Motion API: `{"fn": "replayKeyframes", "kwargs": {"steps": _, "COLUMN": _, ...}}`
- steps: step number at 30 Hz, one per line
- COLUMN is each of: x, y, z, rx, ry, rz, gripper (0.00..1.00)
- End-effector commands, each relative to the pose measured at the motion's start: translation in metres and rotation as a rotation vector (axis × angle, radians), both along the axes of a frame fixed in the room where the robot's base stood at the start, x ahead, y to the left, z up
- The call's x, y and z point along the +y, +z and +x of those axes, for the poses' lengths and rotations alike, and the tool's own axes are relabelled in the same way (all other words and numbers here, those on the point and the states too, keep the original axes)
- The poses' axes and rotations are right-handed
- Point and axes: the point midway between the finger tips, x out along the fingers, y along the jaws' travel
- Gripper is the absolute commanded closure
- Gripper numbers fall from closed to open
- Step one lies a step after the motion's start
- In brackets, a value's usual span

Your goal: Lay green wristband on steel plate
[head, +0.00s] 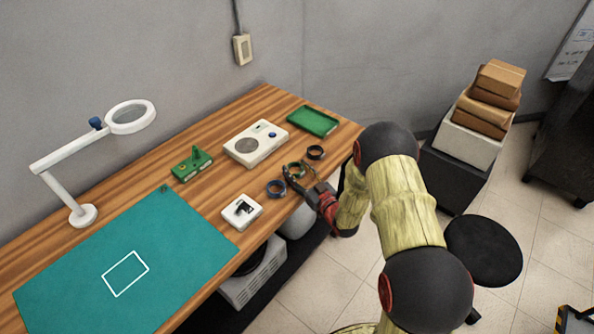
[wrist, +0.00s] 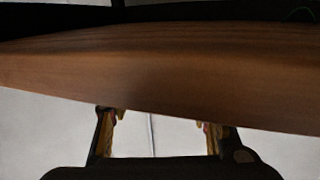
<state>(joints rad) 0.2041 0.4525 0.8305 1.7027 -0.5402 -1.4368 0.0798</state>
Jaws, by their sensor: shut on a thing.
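The green wristband (head: 297,167) shows as a small green and dark ring near the table's front edge in the head view. My gripper (head: 293,175) is at it and shut on it; the fingers partly hide it. In the wrist view my gripper's two fingers (wrist: 162,128) stand apart, and I cannot make out the band between them. The steel plate (head: 246,146) appears as a round grey disc on top of a white box-shaped device, behind and to the left of my gripper.
Dark rings lie on either side of my gripper, one at left (head: 276,188) and one at right (head: 315,152). A small white box (head: 241,211), a green device (head: 192,165), a green tray (head: 313,121), a magnifier lamp (head: 83,215) and a teal mat (head: 185,245) share the wooden table (head: 264,97).

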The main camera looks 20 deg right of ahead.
Motion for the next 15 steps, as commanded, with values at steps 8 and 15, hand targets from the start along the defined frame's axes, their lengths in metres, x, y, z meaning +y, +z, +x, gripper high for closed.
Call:
{"fn": "replayKeyframes", "kwargs": {"steps": 8, "x": 0.0000, "y": -0.0005, "z": 0.0000, "rx": 0.000, "ry": 0.000, "rz": 0.000, "gripper": 0.37}}
{"fn": "replayKeyframes", "kwargs": {"steps": 15, "x": 0.0000, "y": -0.0005, "z": 0.0000, "rx": 0.000, "ry": 0.000, "rz": 0.000, "gripper": 0.33}}
